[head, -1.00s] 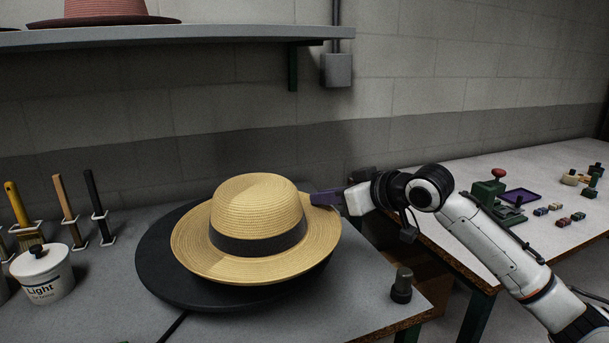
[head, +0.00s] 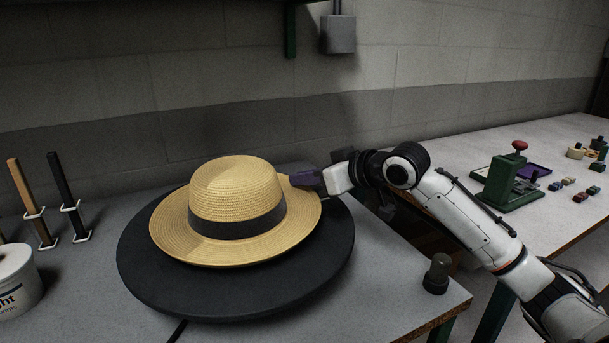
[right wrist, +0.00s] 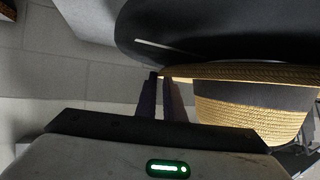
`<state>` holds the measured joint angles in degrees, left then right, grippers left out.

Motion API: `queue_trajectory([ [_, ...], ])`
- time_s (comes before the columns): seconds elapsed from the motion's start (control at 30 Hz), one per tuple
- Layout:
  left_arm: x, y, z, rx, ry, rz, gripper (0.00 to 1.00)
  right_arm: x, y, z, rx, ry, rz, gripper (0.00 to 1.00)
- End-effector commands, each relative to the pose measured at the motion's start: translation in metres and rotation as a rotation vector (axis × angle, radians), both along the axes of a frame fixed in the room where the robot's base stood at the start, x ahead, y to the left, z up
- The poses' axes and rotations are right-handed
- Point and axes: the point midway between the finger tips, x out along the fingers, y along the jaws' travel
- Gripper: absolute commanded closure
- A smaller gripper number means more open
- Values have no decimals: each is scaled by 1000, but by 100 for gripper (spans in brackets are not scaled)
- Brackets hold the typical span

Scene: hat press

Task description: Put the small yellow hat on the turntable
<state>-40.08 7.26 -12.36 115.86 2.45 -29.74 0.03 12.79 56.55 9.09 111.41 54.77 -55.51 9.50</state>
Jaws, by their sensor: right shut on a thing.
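The small yellow hat (head: 237,190) is straw with a dark band and sits crown up over the turntable (head: 318,262), a wide black disc on the near table. The hat lies toward the back of the disc, whose black surface shows in front and at both sides. My right gripper (head: 300,180) is shut on the right edge of the brim. In the right wrist view the fingers (right wrist: 160,80) pinch the brim of the hat (right wrist: 245,110) close beside the turntable (right wrist: 210,35). I cannot tell if the brim touches the disc. My left gripper is not in view.
A dark knob (head: 436,275) stands at the table's right front. Brushes in holders (head: 70,200) and a white tub (head: 15,282) are at the left. A second table at the right holds a green press (head: 508,182) and small blocks. A wall box (head: 338,34) hangs behind.

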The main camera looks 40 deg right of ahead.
Motion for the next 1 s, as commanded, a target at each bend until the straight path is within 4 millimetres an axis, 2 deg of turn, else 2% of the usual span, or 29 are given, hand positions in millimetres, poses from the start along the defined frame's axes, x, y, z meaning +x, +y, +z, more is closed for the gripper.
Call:
queue_trajectory([
  [1.0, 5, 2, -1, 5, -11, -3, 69, 0, 0, -8, 0, 0, -1, 100],
])
